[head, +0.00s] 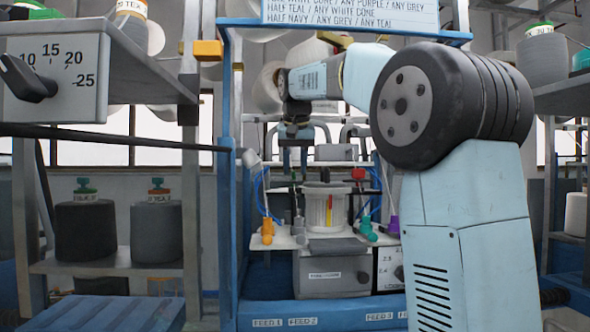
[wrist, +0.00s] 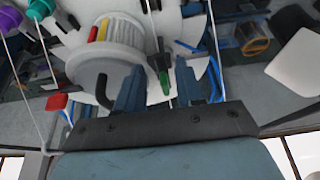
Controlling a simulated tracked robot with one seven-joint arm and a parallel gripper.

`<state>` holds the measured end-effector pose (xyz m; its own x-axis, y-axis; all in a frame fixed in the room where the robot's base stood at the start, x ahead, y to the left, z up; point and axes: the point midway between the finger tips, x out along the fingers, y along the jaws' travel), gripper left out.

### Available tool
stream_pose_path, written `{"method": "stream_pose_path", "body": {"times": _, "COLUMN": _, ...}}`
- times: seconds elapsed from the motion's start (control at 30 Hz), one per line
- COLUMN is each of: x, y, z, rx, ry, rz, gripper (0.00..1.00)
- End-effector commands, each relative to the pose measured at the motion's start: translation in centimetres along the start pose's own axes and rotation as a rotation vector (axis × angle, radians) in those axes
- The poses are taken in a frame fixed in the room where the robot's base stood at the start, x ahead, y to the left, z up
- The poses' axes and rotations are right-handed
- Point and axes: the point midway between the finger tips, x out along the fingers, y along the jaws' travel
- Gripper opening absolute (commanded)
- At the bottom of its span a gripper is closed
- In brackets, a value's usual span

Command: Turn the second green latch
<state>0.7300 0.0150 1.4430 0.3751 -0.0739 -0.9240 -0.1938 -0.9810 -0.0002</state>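A small green latch (wrist: 164,80) on a dark stem shows in the wrist view, beside the white ribbed drum (wrist: 108,48). My gripper (wrist: 158,78) is open, with one blue-grey finger on each side of the latch. I cannot tell whether either finger touches it. In the head view my gripper (head: 294,158) points down above the machine's white plate, left of the white drum (head: 326,208).
Orange (head: 267,230), teal (head: 367,228) and purple (head: 393,225) fittings with threads stand around the drum. A red piece (wrist: 56,102) and a black hook (wrist: 103,88) lie near my gripper in the wrist view. A blue post (head: 227,200) stands at the left.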

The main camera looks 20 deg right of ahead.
Motion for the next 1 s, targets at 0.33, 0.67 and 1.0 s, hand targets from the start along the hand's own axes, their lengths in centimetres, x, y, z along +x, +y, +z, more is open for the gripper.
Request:
{"method": "stream_pose_path", "body": {"times": 0.33, "x": 1.9, "y": 0.0, "z": -4.3, "rx": 0.0, "ry": -0.001, "rz": 0.0, "gripper": 0.37}}
{"method": "stream_pose_path", "body": {"times": 0.67, "x": 3.2, "y": 0.1, "z": -4.8, "rx": 0.0, "ry": 0.0, "rz": 0.0, "gripper": 0.37}}
{"method": "stream_pose_path", "body": {"times": 1.0, "x": 3.2, "y": 0.1, "z": -4.8, "rx": 0.001, "ry": 0.0, "rz": 0.001, "gripper": 0.27}}
